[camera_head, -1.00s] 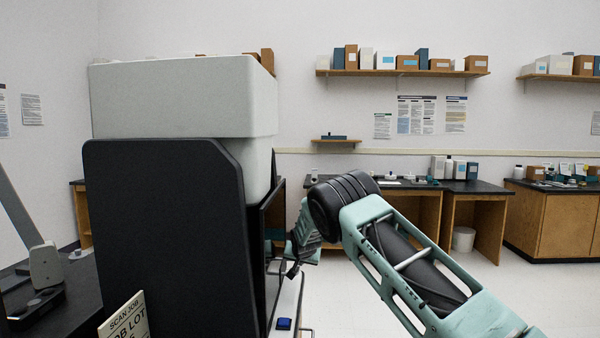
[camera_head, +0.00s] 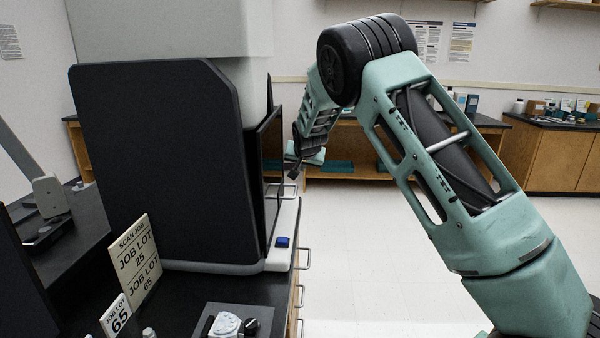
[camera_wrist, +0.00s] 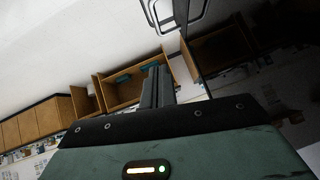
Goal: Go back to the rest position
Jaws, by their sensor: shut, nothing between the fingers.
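My arm reaches from the lower right, bends at a black elbow joint and drops toward the right side of a large black and white machine. My gripper (camera_head: 293,172) is small and partly hidden in the head view, beside the machine's open right side. In the wrist view my gripper's fingers (camera_wrist: 158,85) are together, with nothing between them. They point toward wooden cabinets across the room.
The machine (camera_head: 160,165) stands on a black bench (camera_head: 190,290) with drawer handles along its right edge. Job-lot cards (camera_head: 135,258) and a small tray of parts (camera_head: 230,322) are in front. White floor (camera_head: 350,250) is clear right of the bench.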

